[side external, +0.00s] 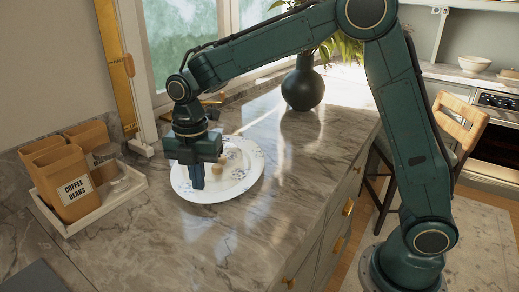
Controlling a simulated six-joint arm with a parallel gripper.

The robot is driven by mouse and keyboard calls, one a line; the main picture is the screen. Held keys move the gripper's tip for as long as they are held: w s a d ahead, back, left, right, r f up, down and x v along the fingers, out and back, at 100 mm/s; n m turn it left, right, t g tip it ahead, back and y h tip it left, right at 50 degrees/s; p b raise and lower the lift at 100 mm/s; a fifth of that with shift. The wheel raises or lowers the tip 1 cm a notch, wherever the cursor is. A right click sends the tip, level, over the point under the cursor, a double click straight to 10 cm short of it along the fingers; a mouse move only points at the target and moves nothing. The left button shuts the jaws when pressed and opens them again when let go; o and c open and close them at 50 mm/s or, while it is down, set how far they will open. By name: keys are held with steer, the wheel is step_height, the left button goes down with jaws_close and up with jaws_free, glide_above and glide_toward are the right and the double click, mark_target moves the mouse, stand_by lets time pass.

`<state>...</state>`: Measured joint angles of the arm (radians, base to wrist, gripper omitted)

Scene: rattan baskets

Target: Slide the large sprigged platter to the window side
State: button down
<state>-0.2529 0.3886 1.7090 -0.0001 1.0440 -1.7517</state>
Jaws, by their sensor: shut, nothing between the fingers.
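The large sprigged platter (236,184), white with small blue sprigs along its rim, lies flat on the marble counter near the window. A few small pale brown items (220,169) sit on it. My gripper (197,185) points down over the left part of the platter, its blue fingers shut with nothing between them. The fingertips appear at or just above the platter's surface; I cannot tell whether they touch it. My gripper hides part of the platter's left and far rim.
A white tray (97,208) with brown canisters (70,185) and a glass jar (106,163) stands left of the platter. A dark vase (302,88) with leaves stands at the back. The window (180,40) is behind. The marble counter (200,245) in front is clear.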

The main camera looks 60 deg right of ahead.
mark_target(206, 214)
steer(key=shift+s+a+n, duration=0.2)
steer(key=shift+a+n, duration=0.3)
steer(key=shift+a, duration=0.15)
steer(key=shift+f, duration=0.15)
step_height(206, 214, down, 10)
steer(key=shift+d+f, duration=0.1)
steer(key=shift+d, duration=0.05)
steer(key=shift+w+d+r, duration=0.2)
steer(key=shift+w+d, duration=0.45)
steer(key=shift+d, duration=0.25)
steer(key=shift+w+d, duration=0.35)
steer(key=shift+d, duration=0.35)
